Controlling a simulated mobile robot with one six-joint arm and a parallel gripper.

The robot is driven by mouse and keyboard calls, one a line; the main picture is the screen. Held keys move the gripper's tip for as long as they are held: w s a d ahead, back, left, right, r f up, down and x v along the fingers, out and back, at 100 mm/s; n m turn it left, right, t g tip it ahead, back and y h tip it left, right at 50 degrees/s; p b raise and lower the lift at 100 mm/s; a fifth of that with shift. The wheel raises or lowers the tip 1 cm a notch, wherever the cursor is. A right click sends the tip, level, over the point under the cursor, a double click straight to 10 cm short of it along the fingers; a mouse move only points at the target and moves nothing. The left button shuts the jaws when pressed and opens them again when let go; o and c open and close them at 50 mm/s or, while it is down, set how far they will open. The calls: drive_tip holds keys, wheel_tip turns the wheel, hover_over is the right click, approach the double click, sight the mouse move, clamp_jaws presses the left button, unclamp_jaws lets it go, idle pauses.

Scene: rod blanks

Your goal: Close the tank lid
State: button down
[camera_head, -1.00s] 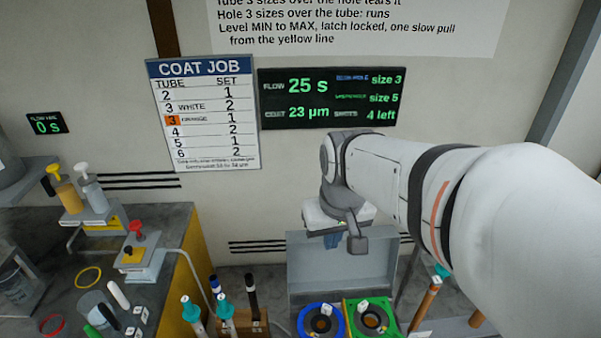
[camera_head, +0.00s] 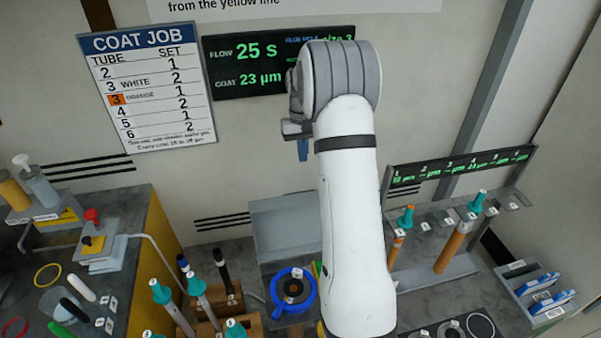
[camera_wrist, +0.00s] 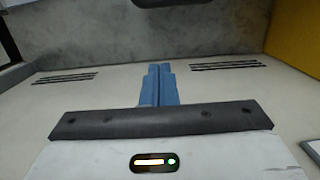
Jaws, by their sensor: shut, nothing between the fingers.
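A grey upright panel (camera_head: 284,225), which looks like the raised tank lid, stands behind the blue ring (camera_head: 293,290) in the head view. My arm hides its right part. A green ring beside the blue one is almost wholly hidden by my arm. My gripper (camera_head: 303,150) is shut and empty, with its blue fingers pointing down in front of the wall, above the panel in the picture. The wrist view shows the fingers (camera_wrist: 157,85) together with nothing between them.
A wooden block (camera_head: 206,326) with several teal-topped and dark sticks stands left of the blue ring. A rack with orange rods (camera_head: 455,247) stands right of my arm. A grey tray with blue items (camera_head: 540,292) is at far right. A yellow-sided bench (camera_head: 165,240) is at left.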

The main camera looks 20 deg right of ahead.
wheel_tip(320, 180, down, 10)
drive_tip(key=s, duration=0.1)
drive_tip(key=s+r+p, duration=0.1)
drive_tip(key=s+a+r, duration=0.1)
drive_tip(key=s, duration=0.1)
drive_tip(key=shift+s+r+p, duration=0.15)
drive_tip(key=shift+s+p, duration=0.15)
drive_tip(key=shift+p, duration=0.1)
